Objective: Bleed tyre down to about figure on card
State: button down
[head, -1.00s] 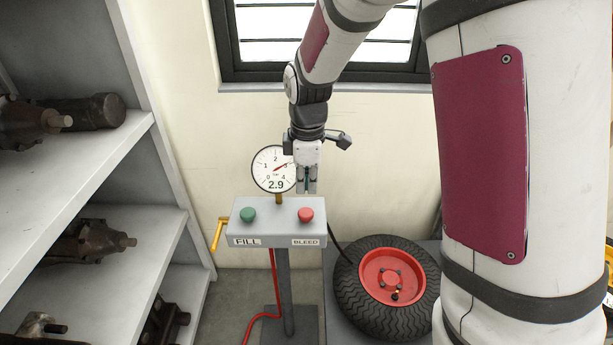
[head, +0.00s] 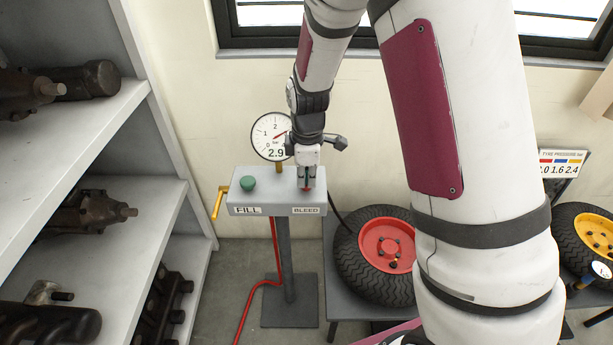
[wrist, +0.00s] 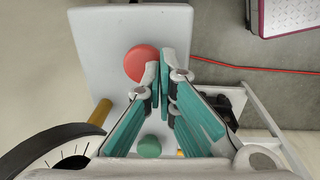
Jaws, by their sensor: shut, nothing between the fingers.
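My gripper (head: 306,180) is shut and empty, pointing down at the red BLEED button (wrist: 142,63). In the head view the fingers hide most of that button; I cannot tell whether they touch it. The green FILL button (head: 248,184) is to the left on the same grey box (head: 277,205). The round gauge (head: 268,128) behind the box reads 2.9, its right edge hidden by my gripper. The red-rimmed tyre (head: 350,262) lies to the right. The card (head: 563,162) at far right shows red, blue and yellow marks over ".0", 1.6 and 2.4; the first digit is hidden.
A yellow lever (head: 219,203) sticks out left of the box. A red hose (head: 273,260) runs down to the floor. Grey shelves (head: 120,110) with dark metal parts fill the left. A yellow-rimmed wheel (head: 575,238) stands at far right, and my arm covers the area between.

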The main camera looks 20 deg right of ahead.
jog(key=shift+f+b, duration=0.55)
jog(key=shift+f, duration=0.4)
jog(key=shift+s, duration=0.15)
dwell(2.3)
dwell(2.5)
notch_tip(320, 180, up, 14)
jog(key=p, duration=0.3)
jog(key=shift+s, duration=0.45)
jog(key=shift+a+r, duration=0.1)
